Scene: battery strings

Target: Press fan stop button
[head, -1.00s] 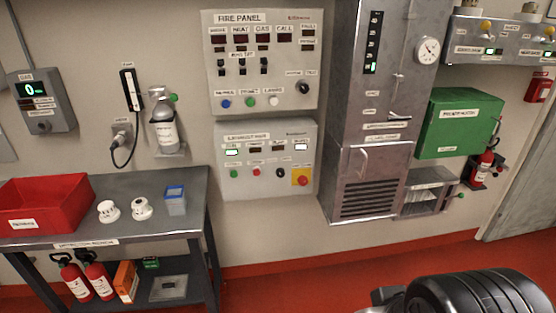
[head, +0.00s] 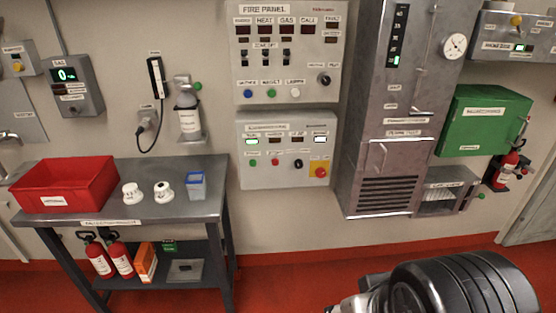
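A grey control panel (head: 288,149) hangs on the wall below the fire panel. The small labels are too blurred to read, so I cannot tell which one is marked fan stop. Two display windows above them are lit. My gripper is not in view. A black ribbed part of my own arm fills the lower right, well below the panel, and nothing touches the buttons.
The fire panel (head: 287,52) is directly above. A metal bench (head: 105,203) at left carries a red bin (head: 64,187), two white detectors and a blue-lidded container (head: 197,186). A tall metal cabinet (head: 397,110) stands close right. The red floor below the panel looks clear.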

